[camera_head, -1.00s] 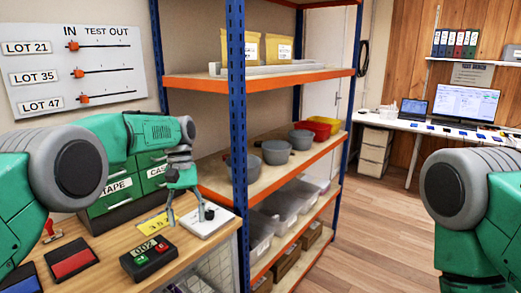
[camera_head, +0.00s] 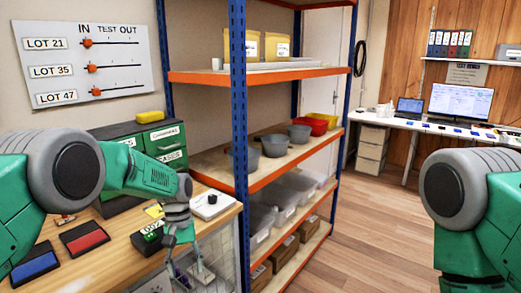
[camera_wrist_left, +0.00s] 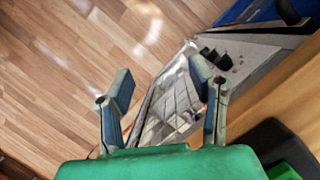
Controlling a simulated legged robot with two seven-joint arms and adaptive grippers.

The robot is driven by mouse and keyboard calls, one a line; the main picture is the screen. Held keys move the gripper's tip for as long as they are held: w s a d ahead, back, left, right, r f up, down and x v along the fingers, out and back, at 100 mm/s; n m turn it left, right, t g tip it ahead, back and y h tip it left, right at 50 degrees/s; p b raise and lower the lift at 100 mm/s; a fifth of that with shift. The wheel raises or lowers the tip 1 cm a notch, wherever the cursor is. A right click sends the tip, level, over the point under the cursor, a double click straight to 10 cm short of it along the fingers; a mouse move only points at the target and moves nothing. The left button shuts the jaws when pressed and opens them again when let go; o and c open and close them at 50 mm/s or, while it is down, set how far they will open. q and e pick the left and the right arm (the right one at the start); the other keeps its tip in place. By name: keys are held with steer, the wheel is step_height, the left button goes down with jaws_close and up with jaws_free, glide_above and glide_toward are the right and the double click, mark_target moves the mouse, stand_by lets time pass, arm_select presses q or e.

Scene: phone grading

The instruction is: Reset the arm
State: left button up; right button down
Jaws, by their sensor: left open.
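My left arm comes in from the left over the wooden table (camera_head: 115,262) in the head view. Its gripper (camera_head: 187,270) points down at the table's right edge, in front of the black counter box marked 002 (camera_head: 150,238), which it partly hides. In the left wrist view the two fingers (camera_wrist_left: 162,92) are apart with nothing between them. Wood floor and a wire-mesh surface (camera_wrist_left: 172,105) show beyond them. Of my right arm only the upper part shows, at the right side of the head view; its gripper is out of frame.
A blue-and-orange shelf rack (camera_head: 238,130) stands just right of the table, holding grey bowls (camera_head: 275,146) and clear bins. Green drawers (camera_head: 165,142) stand at the table's back. Red (camera_head: 84,237) and blue (camera_head: 34,266) pads lie at left. Floor (camera_head: 370,235) at right is clear.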

arm_select(q)
steer(key=s+a+f+m+t+b, duration=0.1)
steer(key=s+a+f+b, duration=0.1)
steer(key=s+f, duration=0.8)
steer(key=s+a+f+m+t+b, duration=0.1)
steer(key=s+a+f+b, duration=0.15)
steer(key=s+f, duration=0.65)
steer(key=s+a+f+t+b, duration=0.1)
steer(key=s+a, duration=0.1)
steer(key=s, duration=0.8)
steer(key=s+a+f+m+y+b, duration=0.1)
steer(key=s+a, duration=0.1)
steer(key=s, duration=0.8)
steer(key=shift+a+f+m+t+b, duration=0.2)
steer(key=shift+f+m+t+b, duration=0.1)
steer(key=shift+t+b, duration=0.1)
